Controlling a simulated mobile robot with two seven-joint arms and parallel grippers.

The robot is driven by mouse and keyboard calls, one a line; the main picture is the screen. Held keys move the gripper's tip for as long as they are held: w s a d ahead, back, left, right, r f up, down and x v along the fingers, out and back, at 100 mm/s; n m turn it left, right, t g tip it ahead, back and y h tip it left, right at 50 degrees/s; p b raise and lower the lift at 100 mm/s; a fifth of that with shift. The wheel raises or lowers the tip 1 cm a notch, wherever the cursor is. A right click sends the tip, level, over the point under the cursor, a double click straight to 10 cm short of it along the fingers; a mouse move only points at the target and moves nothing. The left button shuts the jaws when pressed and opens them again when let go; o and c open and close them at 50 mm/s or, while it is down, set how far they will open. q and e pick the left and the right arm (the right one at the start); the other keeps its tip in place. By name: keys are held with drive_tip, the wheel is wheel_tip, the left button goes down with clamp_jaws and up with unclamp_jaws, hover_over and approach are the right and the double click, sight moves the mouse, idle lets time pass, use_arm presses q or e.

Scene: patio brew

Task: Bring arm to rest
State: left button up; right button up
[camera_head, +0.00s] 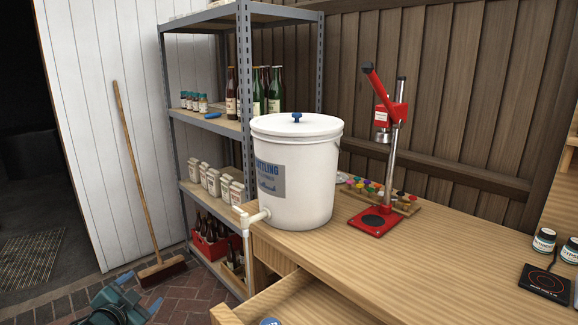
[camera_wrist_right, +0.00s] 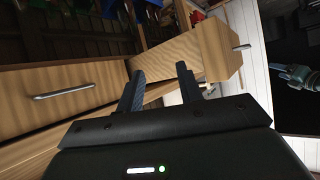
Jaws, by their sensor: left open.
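My left gripper (camera_head: 122,282) shows at the bottom left of the head view, open and empty, low over the brick floor and left of the workbench. It also shows at the right edge of the right wrist view (camera_wrist_right: 290,74). My right gripper (camera_wrist_right: 158,75) is open in its own wrist view, its two dark fingers apart with nothing seen held between them. It is not in the head view. Beyond its fingers is a pulled-out wooden drawer (camera_wrist_right: 214,52) with a metal handle (camera_wrist_right: 242,47).
The workbench (camera_head: 440,255) carries a white lidded bucket (camera_head: 315,190) with a spigot, a red bottle capper (camera_head: 372,220) and a hot plate (camera_head: 545,283). The open drawer (camera_head: 300,295) juts out in front. A broom (camera_head: 135,165) leans near a metal shelf (camera_head: 246,80) with bottles.

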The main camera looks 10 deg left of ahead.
use_arm(q)
drive_tip(key=s+d+f+g+h, duration=0.1)
drive_tip(key=s+d+f, duration=0.3)
drive_tip(key=d, duration=0.2)
drive_tip(key=s+d+f+n+h, duration=0.1)
drive_tip(key=s+d+f+h, duration=0.15)
drive_tip(key=s+d, duration=0.35)
drive_tip(key=s+d+f+g+h, duration=0.1)
drive_tip(key=s+d+f, duration=0.2)
drive_tip(key=d+f, duration=0.3)
drive_tip(key=s+d+r+n+g+p, duration=0.1)
drive_tip(key=s+d+r+n+p, duration=0.1)
drive_tip(key=s+d, duration=0.9)
drive_tip(key=shift+d+r+n+g+h+p, duration=0.2)
drive_tip(key=shift+r+n+g+h+p, duration=0.25)
drive_tip(key=shift+r+p, duration=0.55)
use_arm(e)
drive_tip(key=shift+s+d+r+g+h, duration=0.15)
drive_tip(key=shift+d+r+h, duration=0.1)
drive_tip(key=shift+d, duration=0.15)
drive_tip(key=shift+s+d+r+g+h, duration=0.15)
drive_tip(key=shift+d+h, duration=0.1)
drive_tip(key=shift+d, duration=0.15)
use_arm(q)
drive_tip(key=shift+f, duration=0.25)
use_arm(e)
drive_tip(key=shift+w+r, duration=0.15)
drive_tip(key=shift+w, duration=0.05)
drive_tip(key=shift+a, duration=0.15)
